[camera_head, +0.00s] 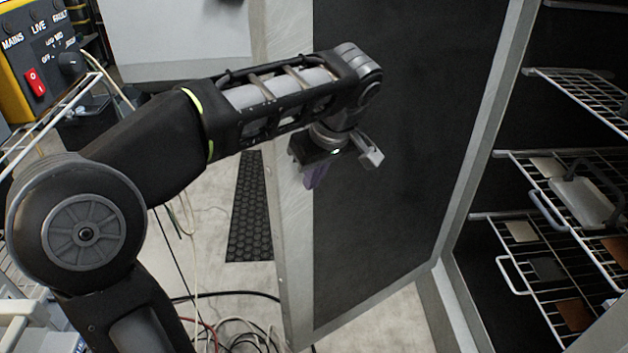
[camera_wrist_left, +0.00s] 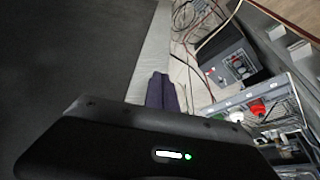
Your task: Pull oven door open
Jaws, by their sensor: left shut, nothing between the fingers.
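The oven door (camera_head: 390,190) stands wide open in the head view. Its dark inner panel and pale metal frame face me. In the left wrist view the door (camera_wrist_left: 75,45) fills the left side, with its pale edge beside the fingers. No door handle shows. My right gripper is not in view.
The open oven at right holds wire racks (camera_head: 545,232) with small flat panels and a tray (camera_head: 583,200). A yellow control box (camera_head: 38,55) stands at far left. Loose cables (camera_head: 235,325) lie on the floor below. A grey box (camera_wrist_left: 232,62) shows beyond the door.

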